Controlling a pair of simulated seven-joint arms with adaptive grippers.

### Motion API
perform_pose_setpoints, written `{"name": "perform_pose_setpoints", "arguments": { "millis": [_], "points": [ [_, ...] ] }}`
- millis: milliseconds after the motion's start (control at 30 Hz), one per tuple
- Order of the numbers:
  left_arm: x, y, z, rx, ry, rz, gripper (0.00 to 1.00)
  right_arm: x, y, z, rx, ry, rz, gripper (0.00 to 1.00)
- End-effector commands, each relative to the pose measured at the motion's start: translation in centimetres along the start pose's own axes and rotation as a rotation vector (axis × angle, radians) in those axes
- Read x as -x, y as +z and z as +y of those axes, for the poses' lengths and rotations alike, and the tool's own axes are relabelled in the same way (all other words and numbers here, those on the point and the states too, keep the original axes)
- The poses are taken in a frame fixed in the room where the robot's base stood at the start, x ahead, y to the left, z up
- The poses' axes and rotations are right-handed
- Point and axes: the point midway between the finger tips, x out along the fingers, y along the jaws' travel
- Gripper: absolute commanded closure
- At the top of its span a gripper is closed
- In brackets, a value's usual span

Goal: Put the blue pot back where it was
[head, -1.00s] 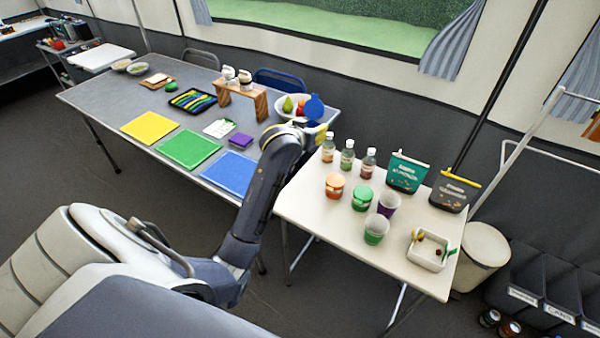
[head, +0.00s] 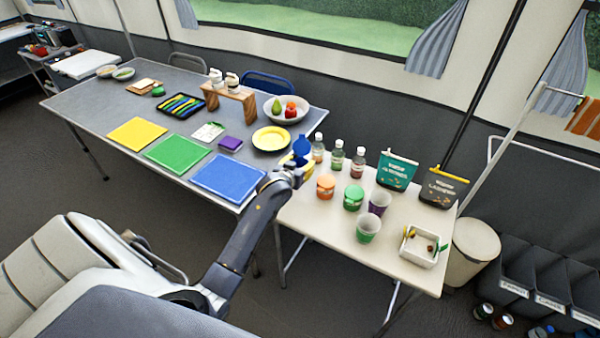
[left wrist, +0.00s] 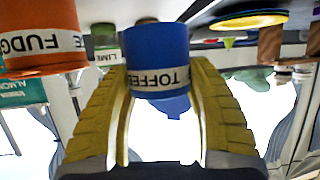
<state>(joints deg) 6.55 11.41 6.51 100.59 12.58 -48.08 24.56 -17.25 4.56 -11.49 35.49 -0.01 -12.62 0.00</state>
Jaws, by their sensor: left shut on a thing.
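My left gripper (head: 294,170) is shut on the blue pot (head: 303,150) near the left edge of the white table. In the left wrist view the blue pot (left wrist: 157,45), labelled "TOFFEE", sits between the yellow fingers (left wrist: 160,110) and appears upside down. I cannot tell whether the pot touches the table. The orange pot (head: 325,187) and the green pot (head: 353,197) stand side by side on the white table, right of the gripper. The orange pot (left wrist: 40,38), labelled "FUDGE", shows close beside the blue one in the wrist view. My right gripper is not in view.
Several bottles (head: 338,157) stand behind the pots on the white table (head: 320,222). Two cups (head: 368,228), two pouches (head: 397,170) and a white tray (head: 420,259) are further right. The grey table at left holds a yellow plate (head: 271,139) and a fruit bowl (head: 286,119).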

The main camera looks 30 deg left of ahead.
Motion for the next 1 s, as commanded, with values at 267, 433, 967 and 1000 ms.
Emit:
{"name": "perform_pose_setpoints", "arguments": {
  "millis": [267, 433, 967, 1000],
  "points": [
    [-1.2, 3.0, 0.0, 0.001, 0.001, -0.001, 0.79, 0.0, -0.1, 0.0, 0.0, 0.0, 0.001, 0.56],
    [-1.4, 3.4, 0.0, 0.0, 0.0, 0.0, 0.79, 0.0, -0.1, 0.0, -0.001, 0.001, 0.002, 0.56],
    [-1.5, 3.7, 0.0, 0.001, 0.001, -0.001, 0.26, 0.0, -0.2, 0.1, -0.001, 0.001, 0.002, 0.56],
    [-1.5, 3.7, 0.0, 0.001, 0.001, -0.001, 0.22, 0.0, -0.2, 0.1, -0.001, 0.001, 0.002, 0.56]
  ]
}}
